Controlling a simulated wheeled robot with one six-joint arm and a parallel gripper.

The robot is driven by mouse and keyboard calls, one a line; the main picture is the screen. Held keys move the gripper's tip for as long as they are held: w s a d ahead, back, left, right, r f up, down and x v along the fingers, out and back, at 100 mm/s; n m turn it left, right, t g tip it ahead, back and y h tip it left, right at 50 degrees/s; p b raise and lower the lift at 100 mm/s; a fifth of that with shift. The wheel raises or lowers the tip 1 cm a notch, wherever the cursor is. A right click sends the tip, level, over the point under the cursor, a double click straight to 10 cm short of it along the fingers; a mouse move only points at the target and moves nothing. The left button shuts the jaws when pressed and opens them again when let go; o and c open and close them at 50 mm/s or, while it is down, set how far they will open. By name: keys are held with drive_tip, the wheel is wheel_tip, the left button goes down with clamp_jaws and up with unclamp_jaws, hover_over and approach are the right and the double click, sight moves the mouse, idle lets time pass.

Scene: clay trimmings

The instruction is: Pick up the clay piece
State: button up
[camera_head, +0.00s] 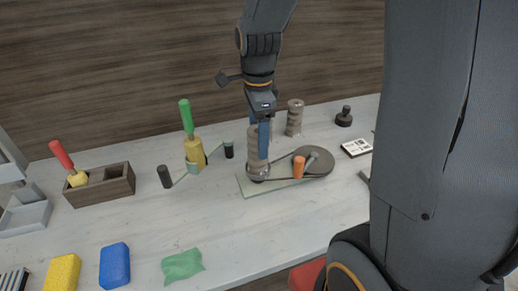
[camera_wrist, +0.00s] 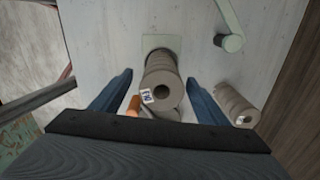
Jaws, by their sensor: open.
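A ribbed grey-brown column (camera_head: 256,163), perhaps the clay piece, stands upright on a pale green plate (camera_head: 246,187). In the wrist view this column (camera_wrist: 158,72) has a hole in its top and a small white label. My gripper (camera_head: 257,127) points down over it, with blue fingers open. In the wrist view my gripper (camera_wrist: 160,77) has one finger on each side of the column, with gaps showing. A second, similar ribbed column (camera_head: 294,118) stands behind to the right. It also shows right of the fingers in the wrist view (camera_wrist: 238,103).
Beside the column are an orange cylinder (camera_head: 299,167) and a grey disc (camera_head: 319,161) with a belt. Left are a green-handled tool (camera_head: 186,118) and a wooden box (camera_head: 117,185). Sponges (camera_head: 115,265) and a green cloth-like piece (camera_head: 183,265) lie in front. The middle front is clear.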

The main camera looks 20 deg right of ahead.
drive_tip(key=shift+w+f+p, duration=0.1)
drive_tip(key=shift+f+p, duration=0.95)
drive_tip(key=shift+f, duration=2.2)
drive_tip(key=c, duration=1.6)
drive_tip(key=shift+w+r, duration=0.1)
drive_tip(key=shift+r, duration=0.1)
